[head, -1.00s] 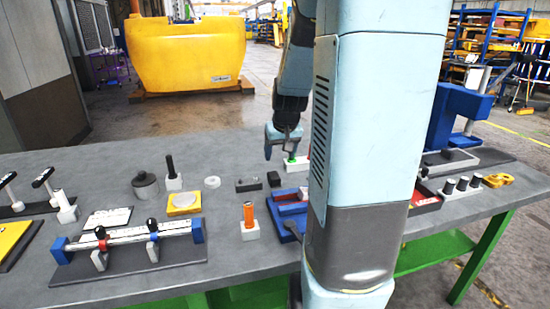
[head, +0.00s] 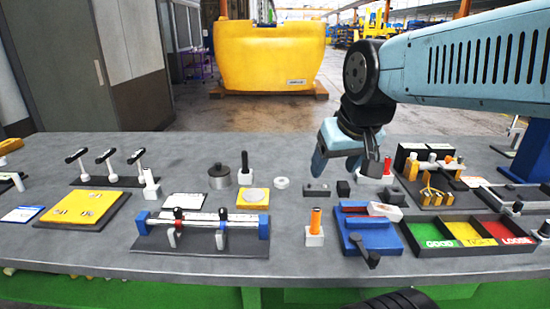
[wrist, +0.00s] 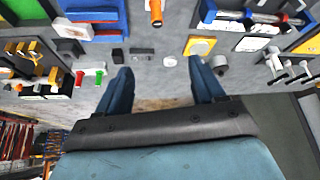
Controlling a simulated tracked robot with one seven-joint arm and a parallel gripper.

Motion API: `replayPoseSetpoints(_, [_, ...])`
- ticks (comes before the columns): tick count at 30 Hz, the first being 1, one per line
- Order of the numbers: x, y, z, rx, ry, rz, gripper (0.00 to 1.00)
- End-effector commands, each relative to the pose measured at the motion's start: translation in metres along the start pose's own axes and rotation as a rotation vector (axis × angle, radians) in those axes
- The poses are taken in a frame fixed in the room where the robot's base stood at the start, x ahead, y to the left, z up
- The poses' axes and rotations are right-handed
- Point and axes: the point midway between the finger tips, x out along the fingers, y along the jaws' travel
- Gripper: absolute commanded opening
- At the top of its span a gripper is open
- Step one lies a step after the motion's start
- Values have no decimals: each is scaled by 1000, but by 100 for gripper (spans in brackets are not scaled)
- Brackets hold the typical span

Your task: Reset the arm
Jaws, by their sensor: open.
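My gripper (head: 345,165) hangs above the right half of the grey bench in the head view, with my light blue arm reaching in from the right. In the wrist view my gripper (wrist: 163,82) shows two blue fingers spread wide apart, with nothing between them but bare bench top. It appears apart from the small dark blocks (head: 317,190) below it.
A blue fixture (head: 372,243) and a tray marked GOOD and LOOSE (head: 437,240) lie at the front right. An orange-topped pin (head: 315,222), a long clamp fixture (head: 205,225) and a yellow plate (head: 82,208) are further left.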

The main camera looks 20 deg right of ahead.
Motion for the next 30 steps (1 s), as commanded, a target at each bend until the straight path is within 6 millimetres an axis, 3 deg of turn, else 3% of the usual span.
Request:
replayPoseSetpoints(6, [-7, -6, 11, -13, 4, -10, 68])
replayPoseSetpoints(30, [-6, -6, 11, -12, 4, -10, 68])
